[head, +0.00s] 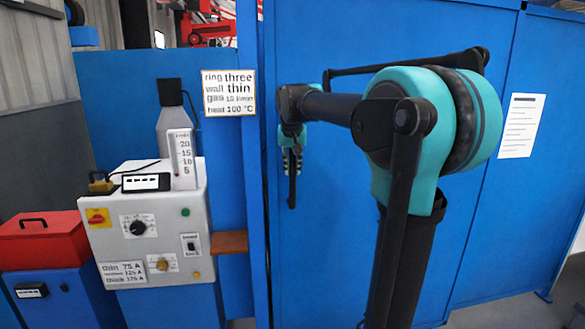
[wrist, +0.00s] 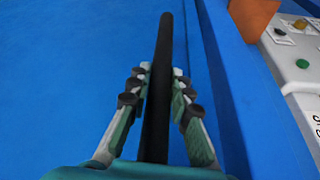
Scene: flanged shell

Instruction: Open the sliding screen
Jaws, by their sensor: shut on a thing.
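The sliding screen (head: 330,240) is a large blue panel filling the middle of the head view; it also fills the left of the wrist view (wrist: 70,60). A black bar handle (wrist: 163,60) stands out along the panel; its lower end (head: 292,192) shows in the head view below my gripper. My gripper (wrist: 160,82) is shut on the handle, with a finger on each side of the bar.
A grey control box (head: 150,220) with knobs, a gas bottle (head: 175,120) and a brown ledge (head: 229,242) are close by. A red box (head: 40,240) stands at the far left.

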